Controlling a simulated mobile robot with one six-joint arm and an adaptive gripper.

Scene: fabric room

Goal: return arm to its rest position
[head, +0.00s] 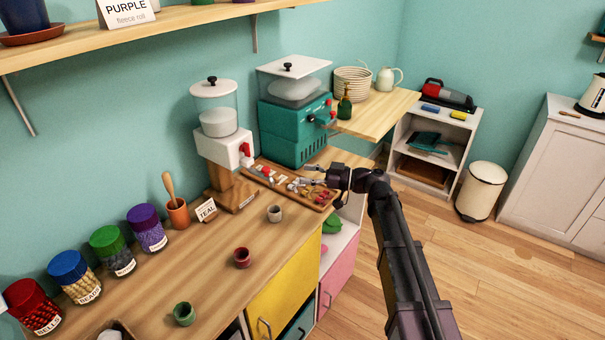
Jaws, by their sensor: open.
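My gripper (313,182) is open at the end of my dark arm, which reaches up from the bottom right of the head view. It is over or just above a wooden tray (262,180) of small metal and red pieces at the counter's right end. I cannot tell whether the fingers touch anything in the tray. Nothing shows between the fingers.
The counter (215,265) holds a red cup (242,258), a grey cup (274,214), a green cup (184,314) and several lidded jars. A white dispenser (222,150) and a teal machine (290,130) stand behind the tray. The floor (470,270) right of my arm is clear.

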